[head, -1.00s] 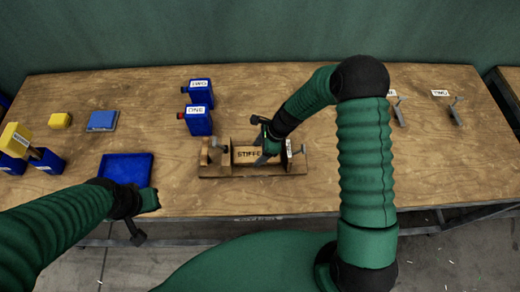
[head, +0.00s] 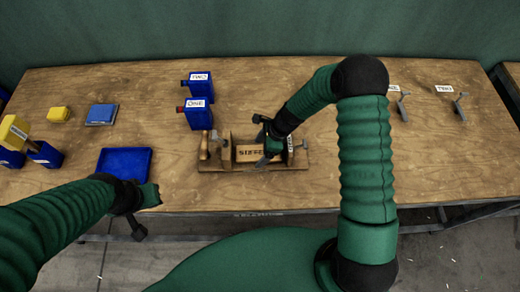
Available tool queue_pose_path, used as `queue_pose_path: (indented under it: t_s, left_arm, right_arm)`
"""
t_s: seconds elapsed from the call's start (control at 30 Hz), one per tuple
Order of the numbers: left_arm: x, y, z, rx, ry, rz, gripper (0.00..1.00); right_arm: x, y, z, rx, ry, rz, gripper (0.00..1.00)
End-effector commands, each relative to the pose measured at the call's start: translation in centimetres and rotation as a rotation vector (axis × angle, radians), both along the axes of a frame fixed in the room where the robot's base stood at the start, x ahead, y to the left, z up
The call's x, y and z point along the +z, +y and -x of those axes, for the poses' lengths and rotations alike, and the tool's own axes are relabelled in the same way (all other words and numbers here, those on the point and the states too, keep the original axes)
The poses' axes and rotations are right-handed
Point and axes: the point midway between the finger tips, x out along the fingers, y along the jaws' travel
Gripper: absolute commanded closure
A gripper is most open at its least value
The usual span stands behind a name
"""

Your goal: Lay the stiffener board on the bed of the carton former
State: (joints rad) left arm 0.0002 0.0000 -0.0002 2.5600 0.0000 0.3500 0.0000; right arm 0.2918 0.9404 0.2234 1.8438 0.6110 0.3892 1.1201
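A tan board lettered "STIFFE…" (head: 246,153) sits between the upright blocks of a wooden fixture (head: 232,168) at the middle of the table. The rest of its lettering is hidden behind my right gripper. My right gripper (head: 270,150) is at the right part of the board, coming down from above. Its fingertips are too small and dark to tell whether they grip the board. My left gripper (head: 140,215) hangs at the table's front edge, left of the fixture and away from it. Its finger opening is unclear. I cannot tell whether this fixture is the carton former.
Blue boxes labelled ONE (head: 198,118) and TWO (head: 201,92) stand behind the fixture. A blue tray (head: 125,163) lies near my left gripper. Grey levers (head: 402,106) with labels stand at the right. The front right table area is clear.

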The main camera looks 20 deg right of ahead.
Motion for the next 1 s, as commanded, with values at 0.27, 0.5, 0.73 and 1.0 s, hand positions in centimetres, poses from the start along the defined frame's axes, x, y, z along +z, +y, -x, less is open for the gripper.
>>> queue_pose_path:
  t_s: [0.27,0.5,0.73,1.0]
  left_arm:
    - [0.0,0.0,0.0,0.000,0.000,0.000,1.00]
    - [-0.3,0.0,0.0,0.000,0.000,0.000,1.00]
    - [-0.7,0.0,0.0,0.000,0.000,0.000,1.00]
    - [-0.9,0.0,0.0,0.000,0.000,0.000,1.00]
  right_arm:
    - [0.0,0.0,0.0,0.000,0.000,0.000,0.11]
    - [2.5,-1.1,0.1,-0.001,-0.004,0.003,0.11]
    - [8.7,-3.8,0.8,-0.002,-0.007,0.002,0.11]
    - [14.3,-6.2,1.4,-0.001,-0.002,0.000,0.11]
